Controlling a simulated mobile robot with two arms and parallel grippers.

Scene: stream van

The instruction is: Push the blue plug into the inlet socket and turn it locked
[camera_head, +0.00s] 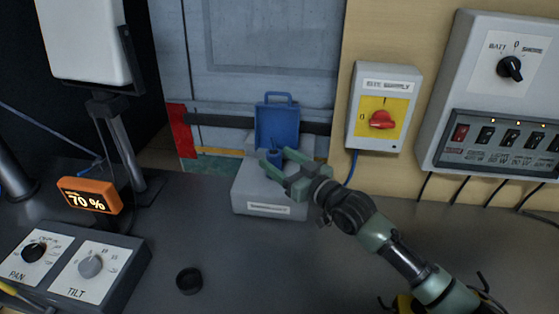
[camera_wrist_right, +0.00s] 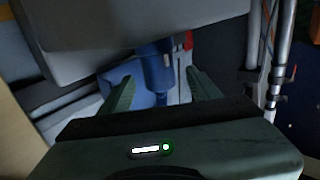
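The grey inlet box (camera_head: 270,209) stands on the dark counter against the back wall, with its blue hinged lid (camera_head: 277,123) raised. The blue plug (camera_head: 273,158) is at the box, in front of the lid. My right gripper (camera_head: 277,160) reaches in from the right over the box, its fingers on either side of the plug. In the right wrist view the blue plug (camera_wrist_right: 155,70) shows between spread fingers, with a visible gap at the right finger. The socket opening is hidden, so how deep the plug sits cannot be told. My left gripper is not in view.
A switch box with a red knob (camera_head: 381,120) and a larger switch panel (camera_head: 495,95) are on the right wall. A pan-tilt control box (camera_head: 62,262), an orange display (camera_head: 89,195) and a black cap (camera_head: 189,280) are on the counter. The counter's front middle is clear.

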